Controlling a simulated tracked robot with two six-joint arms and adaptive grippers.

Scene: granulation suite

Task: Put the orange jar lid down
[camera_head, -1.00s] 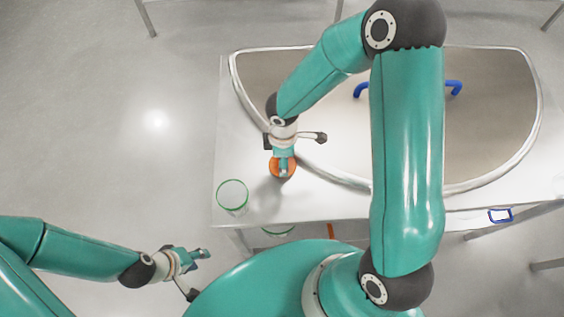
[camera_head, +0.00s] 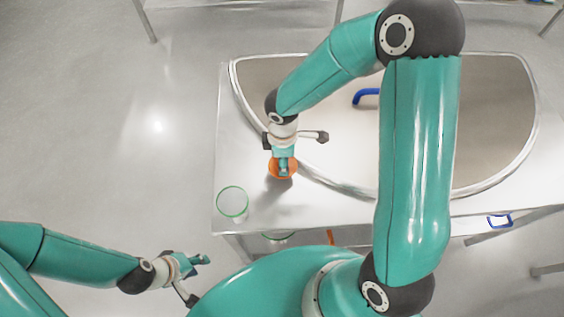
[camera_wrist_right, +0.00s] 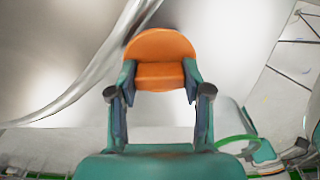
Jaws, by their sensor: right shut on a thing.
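The orange jar lid (camera_head: 273,169) is in my right gripper (camera_head: 283,172), over the left part of the steel table (camera_head: 228,130). In the right wrist view the lid (camera_wrist_right: 160,50) sits between the two fingers of the right gripper (camera_wrist_right: 158,88), which are shut on it. I cannot tell whether the lid touches the table. My left gripper (camera_head: 200,262) is off the table's near left side, over the floor. It appears empty, but its finger opening is not clear.
A clear green-rimmed jar (camera_head: 232,203) stands at the table's near left corner, left of and nearer than the lid. A large rimmed basin-like area (camera_head: 490,110) with a blue handle (camera_head: 362,97) fills the table's right. A blue-edged item (camera_head: 499,221) lies near the front edge.

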